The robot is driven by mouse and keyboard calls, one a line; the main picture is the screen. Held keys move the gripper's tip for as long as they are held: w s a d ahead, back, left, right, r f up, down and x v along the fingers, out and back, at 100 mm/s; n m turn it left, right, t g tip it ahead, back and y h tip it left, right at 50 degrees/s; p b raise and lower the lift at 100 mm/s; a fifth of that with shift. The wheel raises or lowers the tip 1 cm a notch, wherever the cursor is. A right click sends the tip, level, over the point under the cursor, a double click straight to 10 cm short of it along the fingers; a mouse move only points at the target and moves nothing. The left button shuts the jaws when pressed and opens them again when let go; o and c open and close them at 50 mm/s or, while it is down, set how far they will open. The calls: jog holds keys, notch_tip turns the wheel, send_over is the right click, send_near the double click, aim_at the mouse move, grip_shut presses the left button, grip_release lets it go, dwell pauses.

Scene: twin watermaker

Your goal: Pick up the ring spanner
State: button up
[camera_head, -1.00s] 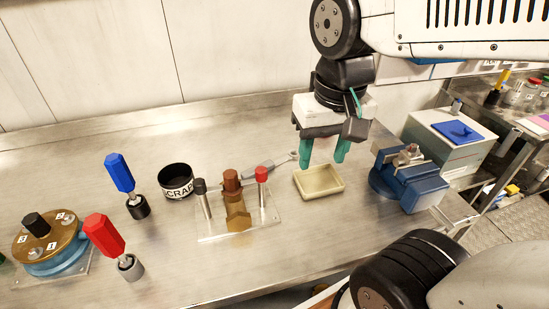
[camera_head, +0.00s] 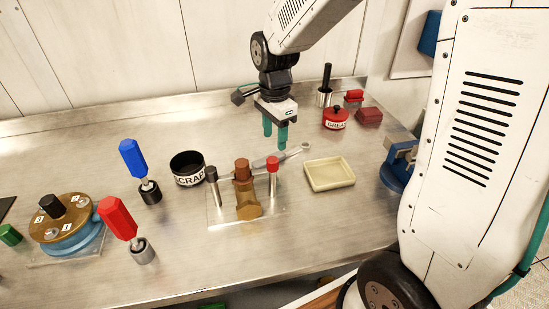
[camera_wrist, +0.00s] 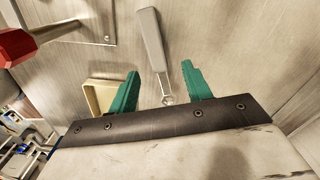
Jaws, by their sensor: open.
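The ring spanner (camera_head: 294,152) is grey and lies on the steel bench behind the brass valve fixture. Its ring end points right and back, and its handle is partly hidden behind the fixture. My gripper (camera_head: 275,142), with green fingers pointing down, is open and empty above the bench, close over the spanner. In the wrist view, the spanner (camera_wrist: 152,42) runs down the picture, and its ring end shows between the two fingertips (camera_wrist: 160,72). The fingers do not grip it. I cannot tell the exact height gap.
The brass valve fixture (camera_head: 248,208) with red- and black-topped posts stands in front. A cream tray (camera_head: 330,187) is to the right. A black SCRAP pot (camera_head: 186,180) is left. A red GREASE pot (camera_head: 335,125) stands behind right. The blue vise (camera_head: 391,176) is at the right edge.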

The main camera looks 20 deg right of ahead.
aim_at(276, 154)
notch_tip(276, 154, down, 6)
jog(key=shift+s+r, duration=0.15)
jog(key=shift+r, duration=0.05)
jog(key=shift+d, duration=0.1)
grip_shut()
